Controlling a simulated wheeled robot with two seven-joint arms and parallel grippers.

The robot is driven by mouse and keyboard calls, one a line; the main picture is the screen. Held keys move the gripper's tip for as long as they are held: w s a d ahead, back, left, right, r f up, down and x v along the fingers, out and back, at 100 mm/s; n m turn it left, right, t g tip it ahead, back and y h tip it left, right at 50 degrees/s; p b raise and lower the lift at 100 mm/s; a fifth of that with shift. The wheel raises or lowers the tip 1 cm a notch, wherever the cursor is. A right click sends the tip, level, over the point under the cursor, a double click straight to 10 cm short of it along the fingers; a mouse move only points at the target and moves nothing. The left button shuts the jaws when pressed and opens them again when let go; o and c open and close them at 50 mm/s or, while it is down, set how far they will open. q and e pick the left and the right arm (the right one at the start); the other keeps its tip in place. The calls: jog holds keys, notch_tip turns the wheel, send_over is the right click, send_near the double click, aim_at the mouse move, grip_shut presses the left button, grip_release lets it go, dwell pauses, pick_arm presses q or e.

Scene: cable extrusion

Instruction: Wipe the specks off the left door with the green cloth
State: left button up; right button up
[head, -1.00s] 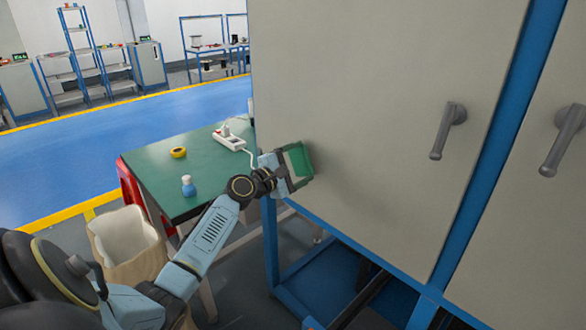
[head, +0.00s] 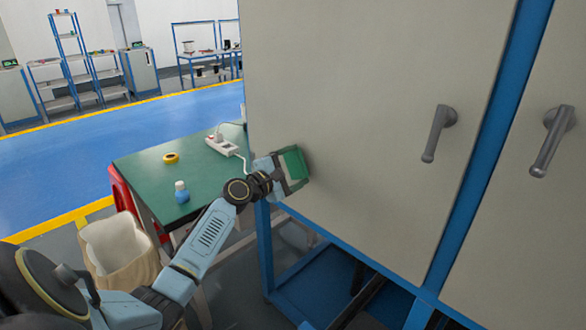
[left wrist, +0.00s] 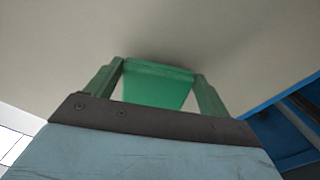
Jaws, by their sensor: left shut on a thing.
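The left door (head: 365,120) is a large pale grey panel with a dark lever handle (head: 438,133) near its right edge. My left gripper (head: 293,166) is shut on the green cloth (head: 294,162) at the lower left part of this door. In the left wrist view the cloth (left wrist: 157,84) spans between the two fingers, and its far edge is at or very near the door surface (left wrist: 100,35). I cannot tell if it touches. No specks are clearly visible on the door. My right gripper is not in view.
A green-topped table (head: 205,177) stands left of the cabinet, with a power strip (head: 222,145), a yellow tape roll (head: 171,158) and a blue bottle (head: 181,191). A bin (head: 117,250) stands by my left arm. Blue frame bars (head: 330,232) run below the door.

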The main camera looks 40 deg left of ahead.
aim_at(316, 164)
pick_arm(q)
jog(key=shift+w, duration=0.75)
jog(key=shift+d, duration=0.1)
jog(key=shift+s+d+r+p, duration=0.1)
jog(key=shift+d+p, duration=0.3)
jog(key=shift+d, duration=0.15)
jog(key=shift+s+d+r+p, duration=0.1)
jog(key=shift+d+p, duration=0.3)
jog(key=shift+d, duration=0.15)
jog(key=shift+s+d+f+p, duration=0.1)
jog(key=shift+d+p, duration=0.4)
jog(key=shift+d, duration=0.35)
jog(key=shift+a+f+b, duration=0.1)
jog(key=shift+a+b, duration=0.35)
jog(key=shift+b, duration=0.05)
jog(key=shift+w+a+b, duration=0.15)
jog(key=shift+a+b, duration=0.3)
jog(key=shift+a, duration=0.15)
jog(key=shift+w+a+b, duration=0.15)
jog(key=shift+a+b, duration=0.25)
jog(key=shift+a, duration=0.55)
jog(key=shift+r, duration=0.25)
